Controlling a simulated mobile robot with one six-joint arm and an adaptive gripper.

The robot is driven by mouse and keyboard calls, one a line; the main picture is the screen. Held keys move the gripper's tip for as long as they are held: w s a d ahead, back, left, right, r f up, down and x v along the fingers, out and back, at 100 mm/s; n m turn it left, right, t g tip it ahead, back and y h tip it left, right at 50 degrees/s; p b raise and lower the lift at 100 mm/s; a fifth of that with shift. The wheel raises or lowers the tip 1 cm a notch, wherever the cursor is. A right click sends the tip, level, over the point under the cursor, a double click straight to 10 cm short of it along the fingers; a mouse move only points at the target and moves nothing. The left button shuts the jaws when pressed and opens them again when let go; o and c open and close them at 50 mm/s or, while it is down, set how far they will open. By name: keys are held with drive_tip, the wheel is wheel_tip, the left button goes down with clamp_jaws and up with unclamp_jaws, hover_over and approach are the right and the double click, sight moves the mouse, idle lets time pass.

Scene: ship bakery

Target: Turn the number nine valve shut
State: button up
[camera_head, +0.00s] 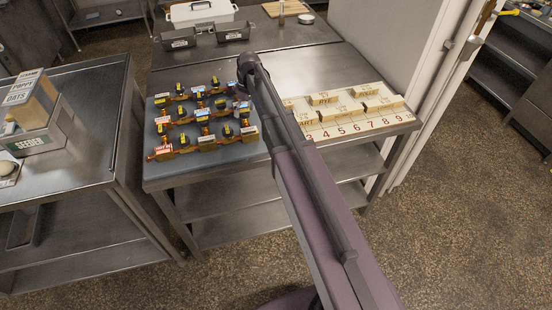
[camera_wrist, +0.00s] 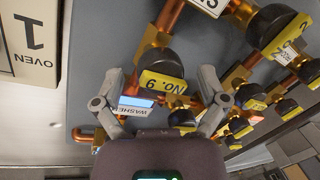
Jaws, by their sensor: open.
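In the wrist view, the number nine valve has a dark round knob (camera_wrist: 160,61) and a yellow tag (camera_wrist: 162,83) reading "No. 9". It sits on copper piping with brass fittings. My gripper (camera_wrist: 160,76) is open and empty, with one finger to each side of the knob in the picture. I cannot tell whether the fingers reach down to its level. In the head view, the valve manifold (camera_head: 203,117) lies on a grey board at the left of the steel table. My arm crosses that view, and my fingers cannot be made out there.
Other dark knobs with yellow tags stand close on the right in the wrist view, such as one (camera_wrist: 250,96). A white "WASHER" label (camera_wrist: 132,106) lies by the left finger. A pale wooden numbered board (camera_head: 345,131) with blocks is right of the manifold.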

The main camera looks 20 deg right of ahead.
drive_tip(key=n, duration=0.2)
drive_tip(key=shift+n, duration=0.3)
drive_tip(key=w+p+v, duration=0.1)
drive_tip(key=p+v, duration=1.3)
drive_tip(key=s+d+f+m+h+b, duration=0.1)
drive_tip(key=s+f+m+b, duration=0.3)
drive_tip(key=s, duration=0.9)
drive_tip(key=s+d+f+m+t+h+b, duration=0.1)
drive_tip(key=s+f+m+b, duration=0.3)
drive_tip(key=s+f+b, duration=0.6)
drive_tip(key=s, duration=0.4)
drive_tip(key=shift+m, duration=0.4)
drive_tip(key=shift+d, duration=0.15)
idle(1.6)
